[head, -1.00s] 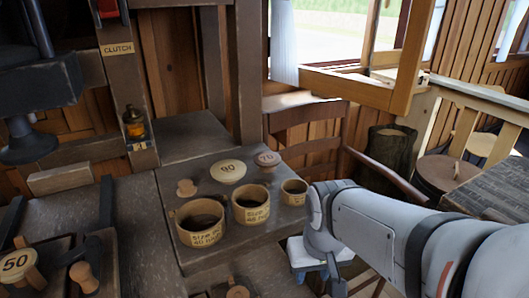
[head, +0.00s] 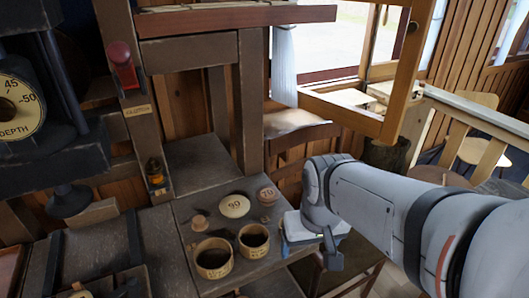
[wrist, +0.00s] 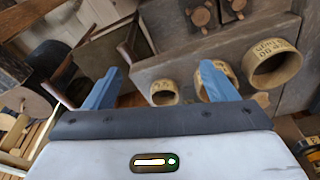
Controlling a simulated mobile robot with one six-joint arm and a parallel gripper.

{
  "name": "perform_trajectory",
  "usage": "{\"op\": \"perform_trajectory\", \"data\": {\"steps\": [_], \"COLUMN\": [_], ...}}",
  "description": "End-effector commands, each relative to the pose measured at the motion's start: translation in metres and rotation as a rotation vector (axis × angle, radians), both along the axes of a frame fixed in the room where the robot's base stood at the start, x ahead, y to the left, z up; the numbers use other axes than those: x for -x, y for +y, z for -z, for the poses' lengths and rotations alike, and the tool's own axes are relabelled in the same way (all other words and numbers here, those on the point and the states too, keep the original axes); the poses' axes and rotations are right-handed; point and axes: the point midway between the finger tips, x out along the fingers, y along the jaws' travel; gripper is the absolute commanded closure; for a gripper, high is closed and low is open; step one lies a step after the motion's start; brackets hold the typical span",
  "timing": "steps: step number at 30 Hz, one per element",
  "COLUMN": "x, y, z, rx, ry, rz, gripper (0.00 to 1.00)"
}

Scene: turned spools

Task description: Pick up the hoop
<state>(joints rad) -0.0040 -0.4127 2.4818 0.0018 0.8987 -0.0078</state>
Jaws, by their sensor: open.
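Several ring-like wooden hoops with printed sides stand on a dark wood bench (head: 222,286). In the head view I see a large hoop (head: 213,262) and a medium hoop (head: 253,243). A small hoop (wrist: 164,93) shows only in the wrist view, between my fingers in the picture; my gripper seems to cover it in the head view. The wrist view also shows the medium hoop, partly behind the right finger, and the large hoop (wrist: 275,66) further right. My gripper (head: 308,245) is open and empty, with blue fingers, at the bench's right edge. I cannot tell which hoop is meant.
A pale disc marked 90 (head: 235,206), a smaller disc (head: 267,195) and a small knob (head: 199,223) sit behind the hoops. A red-handled post (head: 124,65) and wooden frame rise at the back.

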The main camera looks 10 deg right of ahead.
Motion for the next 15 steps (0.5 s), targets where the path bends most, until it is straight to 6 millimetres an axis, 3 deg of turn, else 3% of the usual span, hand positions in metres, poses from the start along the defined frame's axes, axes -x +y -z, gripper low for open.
{"op": "perform_trajectory", "data": {"steps": [1, 6, 15], "x": [-0.003, -0.027, -0.093], "y": [0.0, 0.0, -0.001], "z": [-0.024, -0.056, -0.023], "rx": [0.0, 0.001, 0.006], "ry": [0.003, 0.029, 0.116], "rz": [-0.001, -0.011, -0.046], "gripper": [0.21, 0.21, 0.21]}}
